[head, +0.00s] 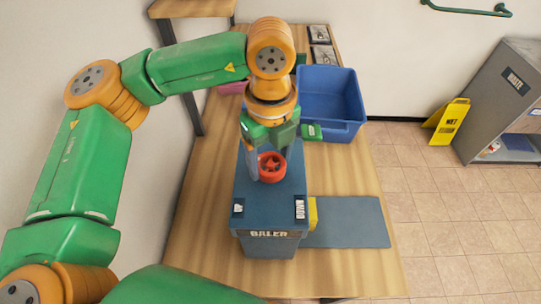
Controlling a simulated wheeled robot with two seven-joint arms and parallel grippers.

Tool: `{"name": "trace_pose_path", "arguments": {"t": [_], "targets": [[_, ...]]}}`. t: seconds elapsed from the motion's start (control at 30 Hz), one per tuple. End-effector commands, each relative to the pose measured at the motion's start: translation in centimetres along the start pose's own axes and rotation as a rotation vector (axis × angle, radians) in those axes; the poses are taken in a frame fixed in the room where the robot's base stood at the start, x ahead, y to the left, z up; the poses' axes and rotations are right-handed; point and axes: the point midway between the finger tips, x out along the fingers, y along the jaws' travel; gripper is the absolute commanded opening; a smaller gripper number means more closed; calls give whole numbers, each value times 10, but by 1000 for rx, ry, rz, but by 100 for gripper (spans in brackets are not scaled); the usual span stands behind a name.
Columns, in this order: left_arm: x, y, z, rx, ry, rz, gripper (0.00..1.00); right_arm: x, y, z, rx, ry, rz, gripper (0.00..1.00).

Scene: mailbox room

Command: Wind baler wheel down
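The baler (268,212) is a dark blue-grey box on the wooden table, with "BALER" on its front edge. Its top carries an "UP" label (238,208) at the left and a "DOWN" label (299,209) at the right. The red wheel (272,168) is on its top. My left gripper (267,160) points down at the wheel, with one finger along the wheel's left side and the other partly hidden behind it. The fingers look apart; contact with the wheel cannot be told. My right gripper is out of view.
A blue bin (345,127) stands behind the baler to the right. A flat blue-grey mat (347,222) and a yellow item (312,213) lie right of the baler. A yellow wet-floor sign (449,122) and grey cabinet (510,95) stand on the tiled floor. The table's front is clear.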

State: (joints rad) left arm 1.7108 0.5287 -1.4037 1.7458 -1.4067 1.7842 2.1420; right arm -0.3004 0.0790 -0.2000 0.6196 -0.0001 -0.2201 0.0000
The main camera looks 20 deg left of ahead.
Motion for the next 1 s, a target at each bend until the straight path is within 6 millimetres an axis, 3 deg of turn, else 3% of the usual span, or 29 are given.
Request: {"name": "trace_pose_path", "arguments": {"t": [0.03,0.17,0.2,0.57,1.0], "targets": [[0,0,0,0,1,-2,54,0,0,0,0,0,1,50],[0,0,0,0,2,-2,19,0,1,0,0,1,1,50],[0,0,0,1,1,-2,16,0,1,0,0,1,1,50],[2,-1,-1,87,2,-3,16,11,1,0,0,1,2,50],[2,-1,0,467,0,-5,16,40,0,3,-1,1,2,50]]}}
